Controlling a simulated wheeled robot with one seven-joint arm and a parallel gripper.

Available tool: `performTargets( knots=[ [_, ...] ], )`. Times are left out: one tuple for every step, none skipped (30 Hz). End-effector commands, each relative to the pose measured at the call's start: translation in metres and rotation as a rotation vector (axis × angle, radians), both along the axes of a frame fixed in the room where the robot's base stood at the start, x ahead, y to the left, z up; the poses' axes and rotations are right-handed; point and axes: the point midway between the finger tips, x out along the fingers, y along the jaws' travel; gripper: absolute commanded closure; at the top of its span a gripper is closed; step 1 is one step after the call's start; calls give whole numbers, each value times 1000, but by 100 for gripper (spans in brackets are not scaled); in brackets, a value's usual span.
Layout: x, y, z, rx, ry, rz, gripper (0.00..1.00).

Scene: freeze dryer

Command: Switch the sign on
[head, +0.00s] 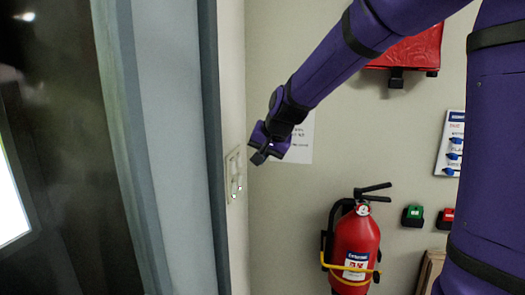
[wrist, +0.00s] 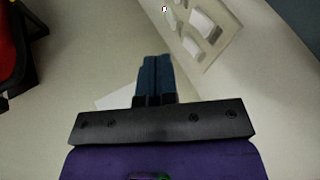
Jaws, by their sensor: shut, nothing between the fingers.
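A pale switch plate (head: 235,178) is on the wall beside the grey door frame, with small red and green lights near its lower end. In the wrist view the plate (wrist: 208,22) is at the top right, with several light rocker-like switches on it. My gripper (head: 260,157) is just right of the plate in the head view. In the wrist view its dark blue fingertips (wrist: 155,60) are together, empty, and point to the left of the plate. They appear apart from the switches. I cannot tell which switch is for the sign, and no lit sign is clearly identifiable.
A white paper (head: 302,140) hangs on the wall behind my gripper. A red fire extinguisher (head: 355,245) is mounted lower right, with a red case (head: 415,52) above. Green (head: 413,215) and red (head: 445,217) wall units are to its right. The grey door frame (head: 208,130) borders the plate.

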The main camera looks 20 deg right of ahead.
Motion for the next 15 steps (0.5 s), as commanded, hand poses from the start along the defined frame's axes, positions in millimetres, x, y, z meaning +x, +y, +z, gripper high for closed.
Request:
performTargets(
  knots=[
    [5, 2, -9, -1, 5, 0, 100],
    [8, 2, -14, 1, 5, 0, 100],
    [12, 3, -19, 0, 4, 0, 100],
    [15, 4, -24, -1, 5, 0, 100],
    [18, 5, -28, -1, 4, -1, 100],
    [22, 6, -34, 0, 4, 0, 100],
    [25, 7, -38, 0, 4, 0, 100],
    [28, 7, -42, 0, 3, -1, 100],
    [32, 8, -48, 0, 3, -1, 100],
    [35, 15, -46, -1, 0, 3, 100],
    [37, 19, -46, -2, 0, 5, 100],
    [40, 23, -46, -1, 0, 4, 100],
    [42, 27, -47, -1, 0, 4, 100],
    [44, 29, -47, -1, 0, 4, 100],
    [46, 31, -47, -1, 1, 2, 100]
  ],
)
